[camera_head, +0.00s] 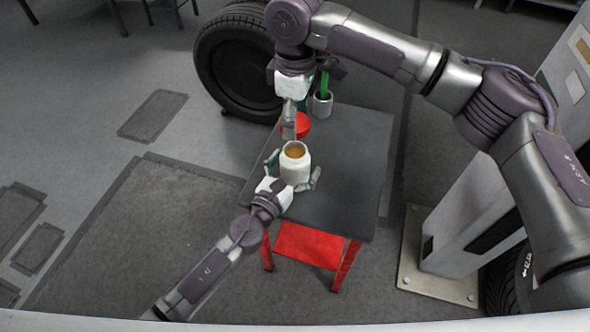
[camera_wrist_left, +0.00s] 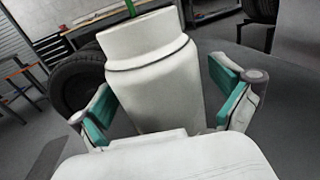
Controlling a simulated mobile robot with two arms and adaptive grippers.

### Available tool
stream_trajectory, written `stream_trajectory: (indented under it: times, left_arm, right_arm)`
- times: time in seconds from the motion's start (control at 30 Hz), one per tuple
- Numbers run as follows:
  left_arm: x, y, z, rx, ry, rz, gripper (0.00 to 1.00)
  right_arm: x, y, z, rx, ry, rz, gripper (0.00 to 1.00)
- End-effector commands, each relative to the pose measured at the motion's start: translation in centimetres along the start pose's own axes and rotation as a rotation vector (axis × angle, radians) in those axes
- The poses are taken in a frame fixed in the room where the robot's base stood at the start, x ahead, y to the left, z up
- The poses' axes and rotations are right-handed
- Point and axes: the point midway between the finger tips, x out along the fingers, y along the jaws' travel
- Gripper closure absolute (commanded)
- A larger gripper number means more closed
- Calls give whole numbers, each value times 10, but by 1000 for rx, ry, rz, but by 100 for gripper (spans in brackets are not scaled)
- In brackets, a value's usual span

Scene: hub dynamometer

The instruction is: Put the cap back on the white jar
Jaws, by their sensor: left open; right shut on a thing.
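The white jar (camera_head: 295,172) stands upright on the dark table top with its mouth uncovered and brownish contents showing. It fills the middle of the left wrist view (camera_wrist_left: 155,85). My left gripper (camera_head: 292,178) is open, with one teal-padded finger on each side of the jar; gaps show beside the jar in the wrist view. The red cap (camera_head: 304,125) is behind the jar. My right gripper (camera_head: 290,124) points down from above and is shut on the cap at its left side. The cap's left part is hidden by the fingers, and I cannot tell whether it touches the table.
A grey cup (camera_head: 323,104) holding a green item stands at the table's far edge. A large tyre (camera_head: 235,65) is behind the table. The table (camera_head: 350,185) is clear to the right of the jar. A grey machine (camera_head: 470,215) stands on the floor at right.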

Motion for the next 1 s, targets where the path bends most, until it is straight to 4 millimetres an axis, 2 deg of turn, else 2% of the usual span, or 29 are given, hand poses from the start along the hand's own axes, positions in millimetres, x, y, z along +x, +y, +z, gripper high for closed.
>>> stream_trajectory:
  times: [0.2, 0.73, 0.87, 1.0]
  left_arm:
    - [0, 0, 0, 0, 0, 0, 2]
    - [0, 0, 0, 0, 0, 0, 90]
    - [0, 0, 0, 0, 0, 0, 91]
    - [0, 0, 0, 0, 0, 0, 91]
  right_arm:
    - [0, 0, 0, 0, 0, 0, 49]
    - [0, 0, 0, 0, 0, 0, 49]
    - [6, 0, 0, 0, -1, -2, 49]
    - [27, -1, 0, 0, -2, -3, 49]
